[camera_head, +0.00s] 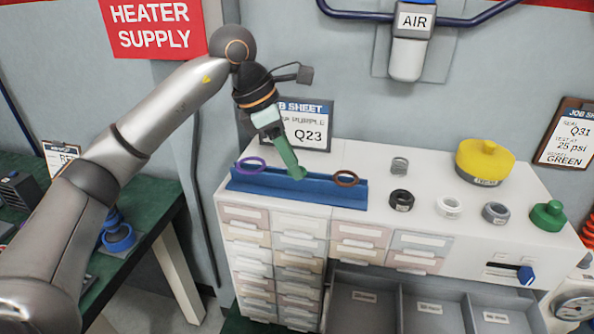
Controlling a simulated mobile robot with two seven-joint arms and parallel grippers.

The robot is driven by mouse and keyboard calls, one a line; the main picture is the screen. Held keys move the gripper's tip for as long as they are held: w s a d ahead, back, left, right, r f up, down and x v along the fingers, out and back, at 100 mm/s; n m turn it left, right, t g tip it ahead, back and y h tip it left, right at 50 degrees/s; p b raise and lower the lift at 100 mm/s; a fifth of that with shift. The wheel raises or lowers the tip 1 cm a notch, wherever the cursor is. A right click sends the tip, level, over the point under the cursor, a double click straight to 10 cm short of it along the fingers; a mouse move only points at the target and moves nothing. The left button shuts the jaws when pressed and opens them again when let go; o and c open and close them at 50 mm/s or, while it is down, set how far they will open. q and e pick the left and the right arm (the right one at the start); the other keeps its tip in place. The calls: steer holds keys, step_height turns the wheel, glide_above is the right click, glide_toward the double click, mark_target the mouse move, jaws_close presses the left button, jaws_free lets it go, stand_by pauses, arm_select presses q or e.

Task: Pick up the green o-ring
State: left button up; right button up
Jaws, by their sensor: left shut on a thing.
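A blue rack (325,193) lies along the left front of the white cabinet top. A purple o-ring (251,164) stands at its left end and a brown o-ring (346,178) at its right end. My left gripper (295,172) reaches down to the middle of the rack, between these two rings. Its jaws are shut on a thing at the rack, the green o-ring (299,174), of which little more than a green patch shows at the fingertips. The fingers hide most of it, and I cannot tell whether it touches the rack. My right gripper is out of view.
Right of the rack stand a grey spring-like part (400,165), a black ring (401,199), a white ring (449,206), a grey ring (495,212), a yellow cylinder (485,161) and a green knob-shaped part (547,215). A Q23 job sheet (306,128) stands behind the rack.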

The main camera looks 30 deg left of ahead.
arm_select(q)
jaws_close()
